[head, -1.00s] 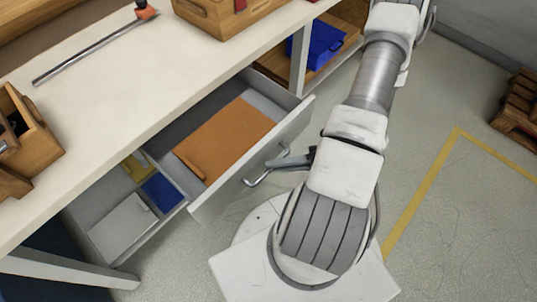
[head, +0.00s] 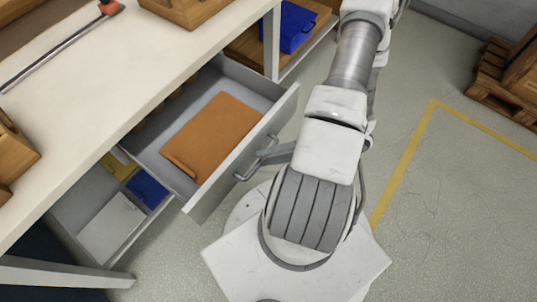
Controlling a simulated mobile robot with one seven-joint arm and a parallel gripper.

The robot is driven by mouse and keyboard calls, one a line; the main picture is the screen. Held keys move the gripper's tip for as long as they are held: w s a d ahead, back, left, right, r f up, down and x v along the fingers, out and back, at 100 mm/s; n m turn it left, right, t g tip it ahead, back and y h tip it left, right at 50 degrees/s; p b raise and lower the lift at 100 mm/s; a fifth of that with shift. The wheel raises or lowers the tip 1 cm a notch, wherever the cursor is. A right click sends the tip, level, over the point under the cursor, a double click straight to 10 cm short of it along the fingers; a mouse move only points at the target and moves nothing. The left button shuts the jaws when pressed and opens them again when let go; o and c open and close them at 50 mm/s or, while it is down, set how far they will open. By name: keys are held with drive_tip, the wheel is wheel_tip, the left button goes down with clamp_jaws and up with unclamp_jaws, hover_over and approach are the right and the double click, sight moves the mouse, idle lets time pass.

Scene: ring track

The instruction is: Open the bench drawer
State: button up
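The bench drawer (head: 243,158) is pulled out from under the white workbench (head: 125,75), and its inside shows. An orange-brown folder-like item (head: 211,136) lies in it. The drawer front carries a metal bar handle (head: 246,172). My gripper (head: 268,153) is at the handle. Its dark fingers reach the handle's right part, and my white arm hides most of the rest. I cannot tell whether the fingers are closed around the bar.
Below the drawer is an open compartment with a white item (head: 111,226), a blue one (head: 148,189) and a yellow one. A blue bin (head: 292,28) sits on the shelf at the back. A wooden pallet (head: 494,78) stands at the right. The floor with yellow tape (head: 402,166) is clear.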

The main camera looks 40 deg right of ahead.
drive_tip(key=shift+s, duration=0.1)
idle(0.4)
drive_tip(key=p+v, duration=0.1)
drive_tip(key=v, duration=1.6)
drive_tip(key=shift+d+p, duration=0.15)
drive_tip(key=shift+p, duration=0.15)
